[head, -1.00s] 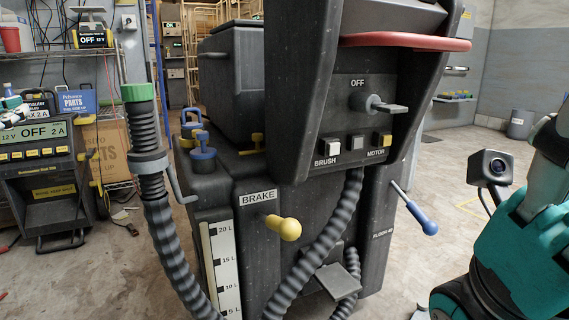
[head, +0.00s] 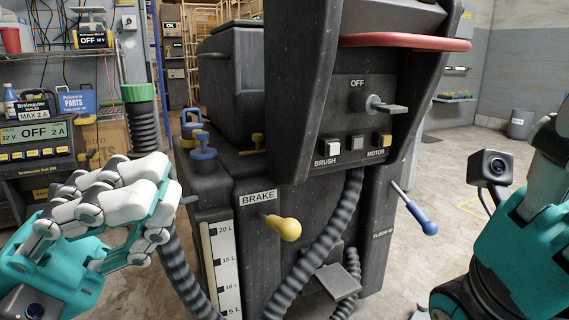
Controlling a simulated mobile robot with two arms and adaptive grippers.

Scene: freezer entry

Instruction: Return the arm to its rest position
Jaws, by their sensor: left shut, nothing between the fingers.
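My left gripper (head: 163,190), with white and teal jointed fingers, is at the left of the head view. Its fingers are shut with nothing between them. It is in front of the ribbed hose with the green collar (head: 138,93) and hides the hose's middle; I cannot tell whether they touch. My right arm (head: 520,245) stands at the right edge with a small black camera (head: 490,167) on it. Its gripper fingers do not show.
A dark floor-cleaning machine fills the middle, with a red handle (head: 405,42), a yellow BRAKE knob (head: 284,228) and a blue lever (head: 420,216) sticking out. A battery charger (head: 37,133) stands at the left. Bare floor (head: 455,170) shows at the right.

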